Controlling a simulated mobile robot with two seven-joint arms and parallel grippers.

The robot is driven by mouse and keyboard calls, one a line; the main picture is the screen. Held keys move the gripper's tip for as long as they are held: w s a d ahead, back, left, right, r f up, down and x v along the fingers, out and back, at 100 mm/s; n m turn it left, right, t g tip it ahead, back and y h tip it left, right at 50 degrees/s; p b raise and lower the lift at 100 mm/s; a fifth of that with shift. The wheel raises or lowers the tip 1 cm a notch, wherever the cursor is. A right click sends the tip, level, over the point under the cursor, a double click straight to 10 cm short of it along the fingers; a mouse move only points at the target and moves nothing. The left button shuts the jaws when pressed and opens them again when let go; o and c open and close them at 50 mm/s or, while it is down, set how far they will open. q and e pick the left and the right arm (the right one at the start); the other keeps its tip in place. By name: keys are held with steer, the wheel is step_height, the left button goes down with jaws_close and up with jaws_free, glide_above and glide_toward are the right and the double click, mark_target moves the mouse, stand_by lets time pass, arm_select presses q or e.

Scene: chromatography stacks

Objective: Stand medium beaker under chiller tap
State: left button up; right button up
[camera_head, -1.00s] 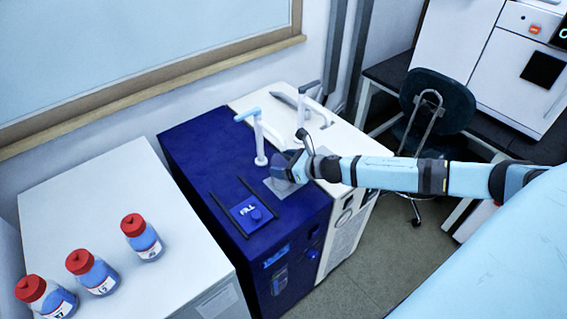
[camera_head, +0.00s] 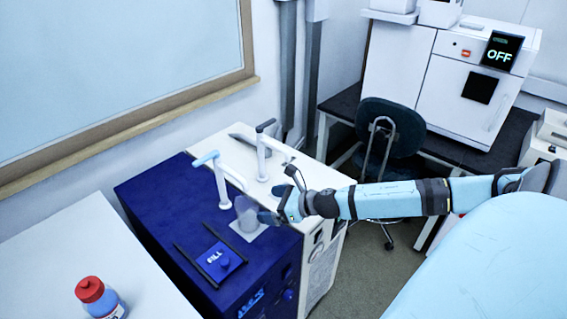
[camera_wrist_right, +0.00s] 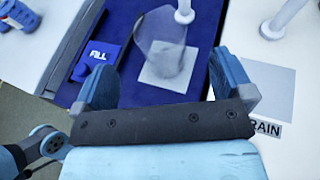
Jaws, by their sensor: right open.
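A clear beaker (camera_head: 247,213) stands on the light square pad (camera_head: 243,233) on top of the blue chiller (camera_head: 150,198). The chiller's white tap (camera_head: 222,180) with a light blue handle rises right behind the beaker. The beaker also shows in the right wrist view (camera_wrist_right: 160,52), just ahead of my right gripper. My right gripper (camera_head: 268,212) is open at the beaker's right side in the head view. In the right wrist view its fingers (camera_wrist_right: 160,80) are spread wide with nothing between them. My left gripper is out of view.
A white unit with its own tap (camera_head: 262,155) stands beside the chiller; its pad is marked DRAIN (camera_wrist_right: 268,128). A red-capped bottle (camera_head: 98,298) stands on the left white surface.

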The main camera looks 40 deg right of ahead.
steer(key=shift+v, duration=1.9)
